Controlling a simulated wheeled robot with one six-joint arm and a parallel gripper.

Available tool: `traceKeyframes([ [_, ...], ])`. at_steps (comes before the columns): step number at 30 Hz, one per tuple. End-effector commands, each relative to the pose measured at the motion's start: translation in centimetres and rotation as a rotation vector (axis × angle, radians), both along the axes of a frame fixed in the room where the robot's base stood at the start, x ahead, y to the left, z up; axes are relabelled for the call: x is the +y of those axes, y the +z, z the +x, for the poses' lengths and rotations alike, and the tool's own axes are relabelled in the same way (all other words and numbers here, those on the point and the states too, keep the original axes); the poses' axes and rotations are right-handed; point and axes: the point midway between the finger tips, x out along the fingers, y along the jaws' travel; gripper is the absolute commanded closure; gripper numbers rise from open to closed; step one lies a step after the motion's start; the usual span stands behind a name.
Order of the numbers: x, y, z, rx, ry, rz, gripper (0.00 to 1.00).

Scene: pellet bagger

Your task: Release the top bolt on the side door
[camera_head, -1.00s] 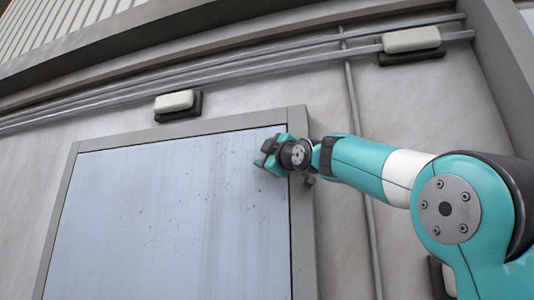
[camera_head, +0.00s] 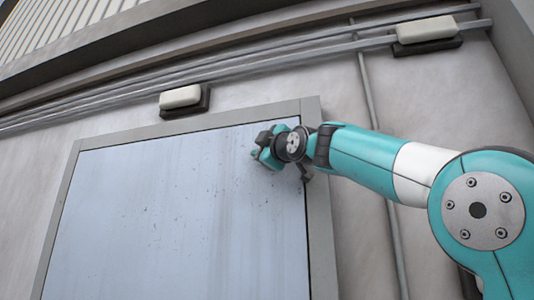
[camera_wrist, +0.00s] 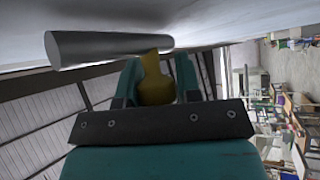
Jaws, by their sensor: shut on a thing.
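The side door (camera_head: 170,210) is a large pale blue-grey panel in a grey frame (camera_head: 319,210). My gripper (camera_head: 262,152) is at its upper right corner, just left of the frame's right upright. In the wrist view my gripper (camera_wrist: 157,68) is shut on a yellow knob (camera_wrist: 155,85). The knob meets a grey round bar, the top bolt (camera_wrist: 105,46), lying along the pale door surface. I cannot tell whether the bar's end is clear of the frame.
Two white-topped boxes, one above the door (camera_head: 181,98) and one at the upper right (camera_head: 428,31), sit on the wall. Pipes (camera_head: 250,65) run above the door, and a vertical pipe (camera_head: 388,190) stands right of it. The door face left of my gripper is bare.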

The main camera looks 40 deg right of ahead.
Motion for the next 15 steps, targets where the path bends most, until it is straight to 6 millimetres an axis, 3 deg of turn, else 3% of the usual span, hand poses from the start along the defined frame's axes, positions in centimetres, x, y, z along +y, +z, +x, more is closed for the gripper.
traceKeyframes([
  [2,0.22,0.50,-0.19,-0.014,0.012,-0.009,1.00],
  [3,0.10,0.51,-0.22,-0.014,0.011,-0.010,0.61],
  [5,-0.08,0.49,-0.25,-0.013,0.008,-0.009,0.48],
  [15,-0.65,0.11,-0.50,-0.008,-0.003,-0.006,0.44],
])
